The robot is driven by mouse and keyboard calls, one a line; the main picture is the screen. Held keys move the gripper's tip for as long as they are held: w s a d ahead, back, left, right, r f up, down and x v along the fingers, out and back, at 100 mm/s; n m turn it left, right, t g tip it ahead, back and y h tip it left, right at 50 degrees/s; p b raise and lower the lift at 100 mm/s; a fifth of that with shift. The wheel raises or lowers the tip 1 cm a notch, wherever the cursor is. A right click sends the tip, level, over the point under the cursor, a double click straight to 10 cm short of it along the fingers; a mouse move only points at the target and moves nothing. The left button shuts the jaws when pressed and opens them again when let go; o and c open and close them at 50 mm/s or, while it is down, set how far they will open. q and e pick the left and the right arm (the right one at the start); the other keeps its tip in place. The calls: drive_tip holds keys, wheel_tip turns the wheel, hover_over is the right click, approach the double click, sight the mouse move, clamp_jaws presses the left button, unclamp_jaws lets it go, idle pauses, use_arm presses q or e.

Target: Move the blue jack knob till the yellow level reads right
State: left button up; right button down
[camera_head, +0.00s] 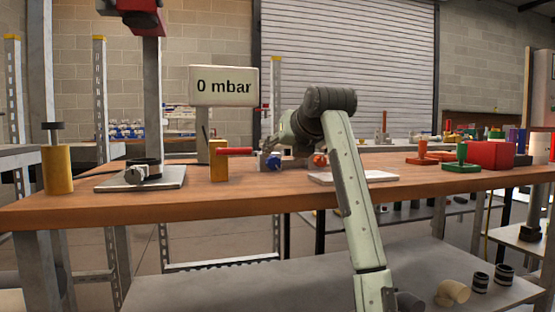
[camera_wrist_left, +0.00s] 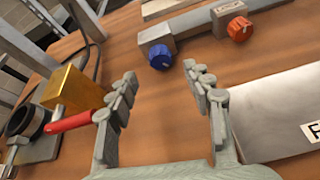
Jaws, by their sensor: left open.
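In the wrist view the blue knob (camera_wrist_left: 160,56) is on the end of a grey bar, just beyond and between the open fingertips of my left gripper (camera_wrist_left: 160,80). The gripper is empty and apart from the knob. A yellow block (camera_head: 218,162) with a red handle (camera_head: 236,151) stands left of the knob; the block also shows in the wrist view (camera_wrist_left: 74,88). I cannot make out a reading on anything yellow. My right gripper is out of view.
An orange knob (camera_wrist_left: 239,28) is on the same bar. A sign (camera_head: 224,86) reads "0 mbar". A pale plate (camera_head: 352,177) lies right of the gripper. A stand base (camera_head: 115,182) and yellow cylinder (camera_head: 58,172) are at left; a red box (camera_head: 490,155) is at right.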

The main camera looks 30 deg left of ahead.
use_arm(q)
drive_tip(key=shift+v, duration=2.25)
drive_tip(key=shift+f, duration=0.1)
